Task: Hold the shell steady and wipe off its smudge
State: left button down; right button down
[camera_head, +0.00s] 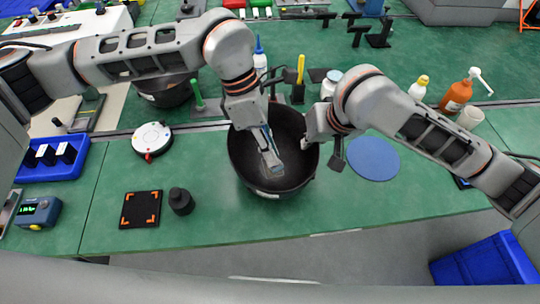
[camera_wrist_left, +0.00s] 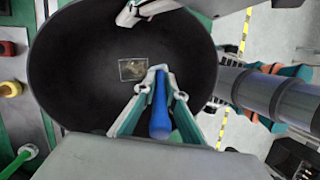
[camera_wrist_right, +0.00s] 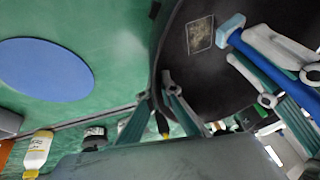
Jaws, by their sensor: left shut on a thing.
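The shell (camera_head: 245,172) is a wide black bowl on the green bench. Its smudge is a tan smear in a pale rectangular patch, clear on the inner surface in the left wrist view (camera_wrist_left: 132,70) and the right wrist view (camera_wrist_right: 200,34). My left gripper (camera_head: 270,158) is over the bowl, shut on a blue-handled wiping tool (camera_wrist_left: 160,112). The tool's pale tip is beside the smudge; I cannot tell if it touches the surface. My right gripper (camera_wrist_right: 163,100) is at the shell's right rim, with fingers either side of the wall; their grip is unclear.
A blue round mat (camera_head: 373,158) lies right of the shell. A white round device (camera_head: 152,139), a black square pad (camera_head: 141,209) and a black cylinder (camera_head: 181,201) are to its left. Bottles, including an orange one (camera_head: 457,95), stand behind at right. The front bench area is clear.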

pick_arm(q)
jog(key=shift+r, duration=1.2)
jog(key=shift+d, duration=0.1)
